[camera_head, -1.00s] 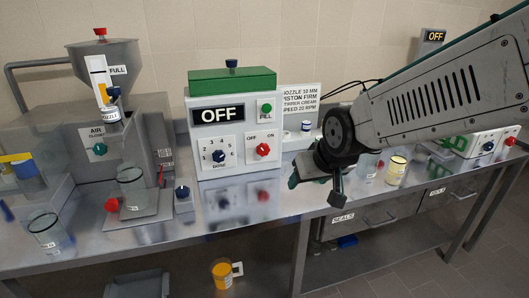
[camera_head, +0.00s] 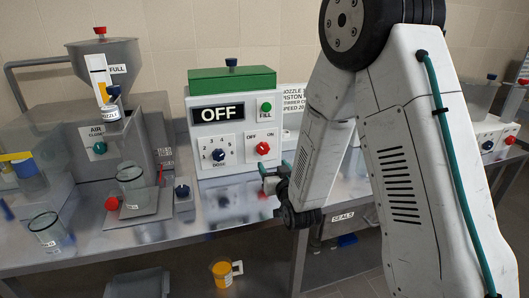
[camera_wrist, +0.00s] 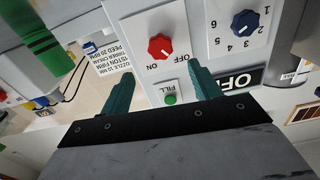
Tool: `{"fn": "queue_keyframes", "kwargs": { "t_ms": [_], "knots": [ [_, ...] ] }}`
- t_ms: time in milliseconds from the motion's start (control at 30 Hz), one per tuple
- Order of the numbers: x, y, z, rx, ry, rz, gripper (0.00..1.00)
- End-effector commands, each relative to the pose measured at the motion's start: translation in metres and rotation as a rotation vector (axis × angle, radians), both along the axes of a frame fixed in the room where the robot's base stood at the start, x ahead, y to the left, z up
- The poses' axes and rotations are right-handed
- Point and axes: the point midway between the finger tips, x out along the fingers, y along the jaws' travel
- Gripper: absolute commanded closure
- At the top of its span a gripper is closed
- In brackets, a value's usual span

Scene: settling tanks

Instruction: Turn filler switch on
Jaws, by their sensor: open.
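The filler's control box (camera_head: 226,172) stands at the back of the bench, and its display (camera_head: 221,113) reads OFF. Its switch is a red knob (camera_head: 262,148) on a white plate marked OFF and ON. In the wrist view the red knob (camera_wrist: 161,46) shows just beyond the fingertips, roughly in line with the gap between them. My gripper (camera_head: 267,179) is in front of the box, a little below the knob in the head view. In the wrist view my gripper (camera_wrist: 160,82) is open and empty, its two green fingers apart and not on the knob.
Beside the switch are a blue dose knob (camera_head: 219,155) and a green FILL button (camera_head: 266,107); the button (camera_wrist: 170,98) shows between my fingers. A hopper machine (camera_head: 107,68) with an empty glass jar (camera_head: 131,178) stands left. My arm hides much of the right side.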

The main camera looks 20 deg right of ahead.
Motion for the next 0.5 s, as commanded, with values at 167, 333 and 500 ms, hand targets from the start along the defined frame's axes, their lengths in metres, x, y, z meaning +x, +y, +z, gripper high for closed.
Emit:
{"fn": "queue_keyframes", "kwargs": {
  "t_ms": [167,333,500],
  "knots": [
    [0.036,0.0,0.0,0.0,-0.002,0.0,0.37],
    [0.069,0.0,0.0,0.0,-0.001,0.0,0.37],
    [0.093,0.0,0.0,0.0,0.0,0.0,0.37]
  ]
}}
